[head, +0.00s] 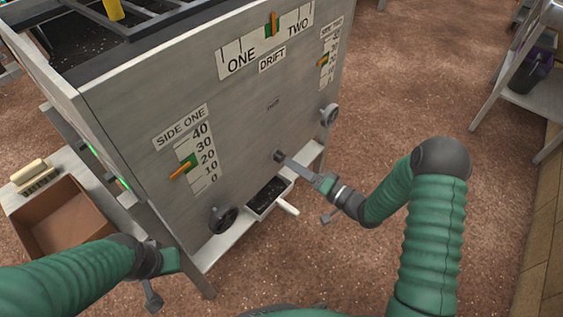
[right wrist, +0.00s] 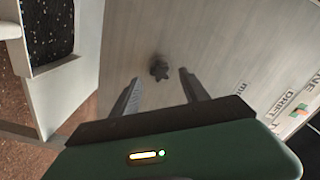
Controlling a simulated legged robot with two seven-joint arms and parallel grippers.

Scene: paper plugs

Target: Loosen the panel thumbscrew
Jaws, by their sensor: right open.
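The dark panel thumbscrew (head: 279,156) sits on the lower front of the grey panel (head: 250,120). In the right wrist view the thumbscrew (right wrist: 159,70) is a small dark lobed knob on the pale panel. My right gripper (head: 296,165) reaches in from the right with its tips close to the thumbscrew. In the right wrist view its two fingers (right wrist: 160,82) are apart, with the knob between and just beyond their tips; I see no contact. My left gripper (head: 165,262) is at the lower left, away from the thumbscrew; its jaws are not clear.
Two dark handwheels (head: 223,219) (head: 329,114) stick out from the panel on either side. A tray of dark material (head: 290,207) with a white handle is below. An orange-brown bin (head: 60,222) and a brush (head: 33,175) are at the left.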

